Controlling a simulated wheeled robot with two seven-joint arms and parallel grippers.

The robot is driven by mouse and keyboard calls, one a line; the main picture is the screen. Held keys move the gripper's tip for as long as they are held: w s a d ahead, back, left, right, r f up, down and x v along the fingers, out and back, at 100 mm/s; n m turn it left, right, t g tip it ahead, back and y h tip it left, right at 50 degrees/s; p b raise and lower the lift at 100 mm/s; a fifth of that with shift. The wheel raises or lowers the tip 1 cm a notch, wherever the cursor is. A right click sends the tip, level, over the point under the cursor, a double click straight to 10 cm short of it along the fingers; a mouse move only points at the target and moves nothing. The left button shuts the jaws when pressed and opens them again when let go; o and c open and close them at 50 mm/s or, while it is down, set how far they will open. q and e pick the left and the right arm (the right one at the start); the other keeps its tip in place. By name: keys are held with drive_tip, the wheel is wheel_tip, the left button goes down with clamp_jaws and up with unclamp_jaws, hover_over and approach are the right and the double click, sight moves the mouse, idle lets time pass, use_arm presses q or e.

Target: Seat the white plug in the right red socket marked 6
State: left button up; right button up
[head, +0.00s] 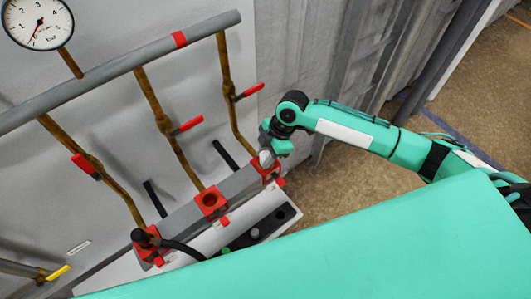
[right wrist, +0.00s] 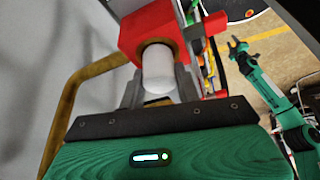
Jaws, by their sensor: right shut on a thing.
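The white plug (head: 265,158) shows small in the head view, at the right red socket (head: 268,172) on the grey rail. My right gripper (head: 268,148) is shut on it from above. In the right wrist view the white plug (right wrist: 158,70) stands between my two fingers, its far end at the round opening of the red socket (right wrist: 150,32). It looks in line with the opening; how deep it sits I cannot tell. The 6 mark is not readable. My left gripper (right wrist: 238,45) shows in the right wrist view, apart from the socket, its fingers spread.
The middle red socket (head: 211,201) has an open hole. The left red socket (head: 147,239) holds a black plug with a cable. Brown pipes with red levers (head: 187,126) rise behind the rail, below a gauge (head: 38,20). Floor is clear at right.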

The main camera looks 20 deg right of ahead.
drive_tip(key=shift+f, duration=0.35)
idle(0.7)
drive_tip(key=o, duration=1.1)
drive_tip(key=shift+r, duration=0.1)
drive_tip(key=shift+d+r, duration=0.2)
drive_tip(key=shift+r, duration=0.1)
drive_tip(key=b+v, duration=0.3)
drive_tip(key=v, duration=1)
drive_tip(key=shift+a+b, duration=0.1)
drive_tip(key=shift+b, duration=0.25)
drive_tip(key=shift+w+f, duration=0.1)
